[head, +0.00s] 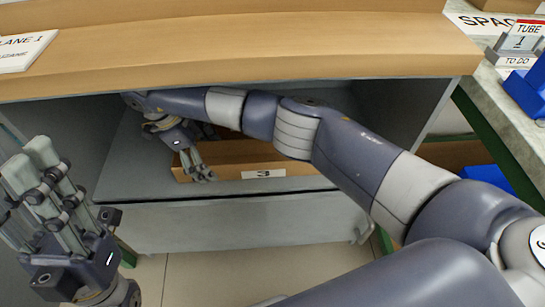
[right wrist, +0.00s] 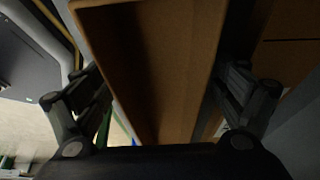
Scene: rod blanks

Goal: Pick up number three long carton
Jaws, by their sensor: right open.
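The long carton (head: 235,158) is a brown open-topped box with a white label (head: 263,174) reading 3 on its front. It lies on the grey shelf under the wooden top. My right gripper (head: 197,175) is at the carton's left end, and its fingers partly hide that end. In the right wrist view the open right gripper (right wrist: 162,80) has one finger on each side of the carton (right wrist: 200,60); contact cannot be told. My left gripper (head: 30,165) is at the left edge of the head view, away from the carton, with its finger pads side by side; its opening is unclear.
The wooden top (head: 250,50) hangs over the grey shelf (head: 125,180). My right arm reaches across under it and hides part of the carton's right side. A bench (head: 490,90) with a blue bin (head: 528,90) and a TUBE 1 sign stands at right.

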